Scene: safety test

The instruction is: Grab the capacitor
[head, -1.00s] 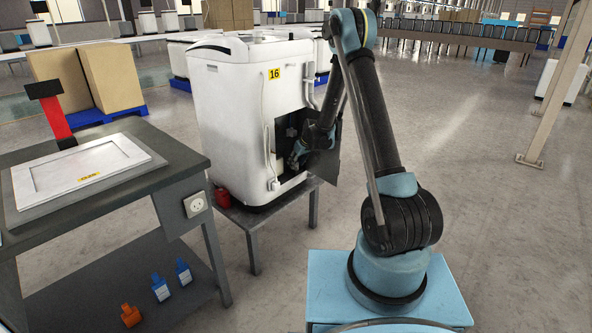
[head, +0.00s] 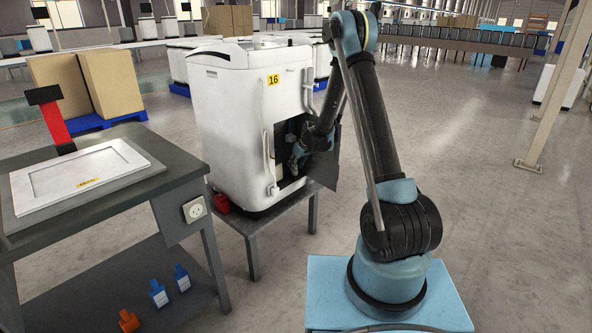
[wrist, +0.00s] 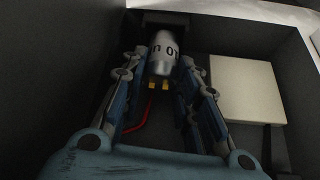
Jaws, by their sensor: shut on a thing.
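The capacitor (wrist: 163,52) is a silver cylinder with dark markings and yellow terminals at its near end. It shows in the wrist view, inside the dark compartment of a white appliance (head: 235,115). My gripper (wrist: 162,66) has a finger on either side of it and is shut on it. A red wire (wrist: 140,122) lies below the capacitor in the wrist view. In the head view my gripper (head: 297,158) is at the appliance's open side, and the capacitor is hidden there.
The appliance stands on a low grey table (head: 262,222), with an open dark panel (head: 328,165) beside my arm. A pale box (wrist: 242,88) sits right of the capacitor. A workbench (head: 150,192) stands at left.

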